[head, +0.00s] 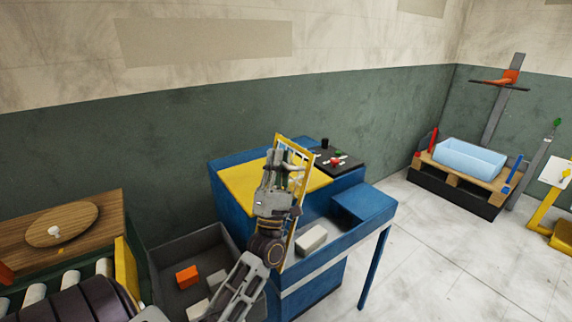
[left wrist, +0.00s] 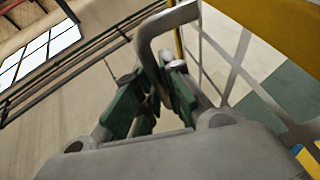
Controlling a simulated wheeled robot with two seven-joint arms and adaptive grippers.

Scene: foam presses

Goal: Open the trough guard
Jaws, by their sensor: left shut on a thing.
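The trough guard (head: 297,144) is a yellow-framed see-through panel. It stands steeply raised at the front of the blue press (head: 235,205), beside the trough (head: 345,238). My left gripper (head: 290,174) is at the panel's upper part, in front of it. In the left wrist view my left gripper (left wrist: 152,92) has its green-padded fingers shut on the grey looped handle (left wrist: 152,35), and the guard's yellow frame (left wrist: 275,35) shows at the upper right. The gripper and arm hide part of the panel in the head view. My right gripper is not in view.
A pale block (head: 312,238) lies in the trough. A dark control panel (head: 338,162) is on the press top. A grey bin (head: 160,262) with several blocks stands left, beside a roller conveyor (head: 36,294). A pallet (head: 460,180) with a light-blue tub stands at the right; the floor between is clear.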

